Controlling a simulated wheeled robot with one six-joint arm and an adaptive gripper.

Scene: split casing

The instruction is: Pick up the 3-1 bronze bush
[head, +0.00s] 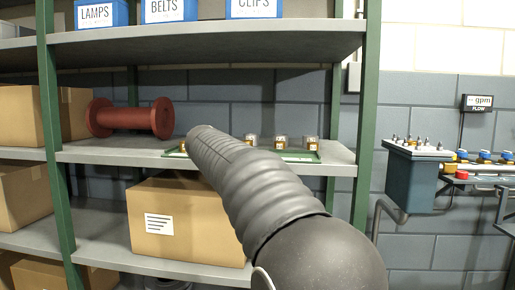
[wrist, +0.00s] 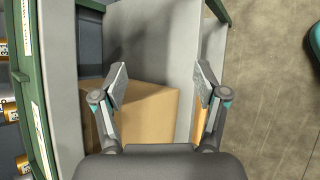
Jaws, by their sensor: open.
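Several small bronze-coloured pieces with pale tops stand on a green tray (head: 297,154) on the middle shelf. One such piece (head: 310,143) is at the tray's right end and another piece (head: 280,142) is beside it. In the wrist view, bronze pieces with white labels (wrist: 11,110) are cut off at the left edge, beside the tray's green rim with label strips. My gripper (wrist: 163,84) is open and empty, to the right of the tray in that view, above a cardboard box. In the head view my arm hides it.
The shelf rack has green posts (head: 365,110) and a shelf above the tray (head: 210,45). A red spool (head: 130,118) lies left of the tray. A cardboard box (head: 180,220) stands on the shelf below. A wall bench with fittings (head: 415,175) is at the right.

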